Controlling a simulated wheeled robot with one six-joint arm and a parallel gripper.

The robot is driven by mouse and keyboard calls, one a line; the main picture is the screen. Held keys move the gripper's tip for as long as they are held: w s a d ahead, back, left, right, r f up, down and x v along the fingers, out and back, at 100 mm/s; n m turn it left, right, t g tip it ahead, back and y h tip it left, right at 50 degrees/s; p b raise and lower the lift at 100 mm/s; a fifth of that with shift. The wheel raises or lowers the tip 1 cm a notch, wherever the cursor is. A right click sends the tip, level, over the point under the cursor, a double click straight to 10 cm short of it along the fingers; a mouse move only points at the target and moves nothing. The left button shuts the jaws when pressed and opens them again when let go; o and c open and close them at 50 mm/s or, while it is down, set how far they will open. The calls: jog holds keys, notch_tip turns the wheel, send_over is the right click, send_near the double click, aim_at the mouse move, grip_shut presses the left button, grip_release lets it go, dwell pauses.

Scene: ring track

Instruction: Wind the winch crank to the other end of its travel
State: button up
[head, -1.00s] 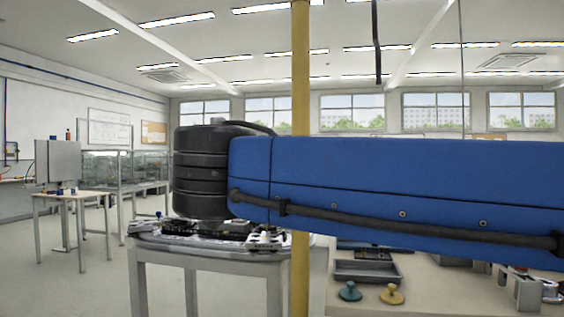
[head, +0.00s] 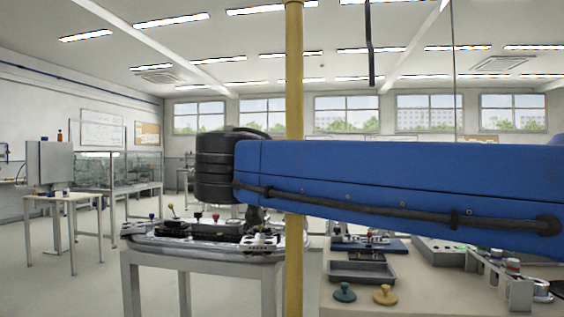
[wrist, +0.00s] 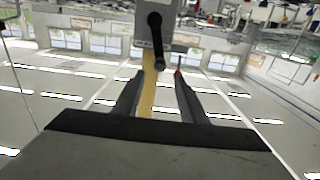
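In the wrist view, where the room appears upside down, a grey winch box (wrist: 143,28) with a black crank (wrist: 155,35) shows at the top middle. The crank's round handle points toward my gripper (wrist: 159,77). My gripper's two dark fingers are apart, one on each side of the picture line of the handle. The handle's end appears just beyond the fingertips; I cannot tell if it reaches between them. No contact is visible. In the head view my blue arm crosses the middle, and neither the winch nor my gripper can be made out.
A yellow pole (head: 294,90) stands upright close by, partly behind my arm. A bench (head: 430,297) with an empty grey tray (head: 362,271) and other items is at right. Open floor lies at left.

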jog(key=w, duration=0.4)
jog(key=w+d, duration=0.1)
jog(key=w, duration=0.8)
jog(key=shift+d, duration=0.15)
jog(key=shift+c, duration=0.3)
grip_shut()
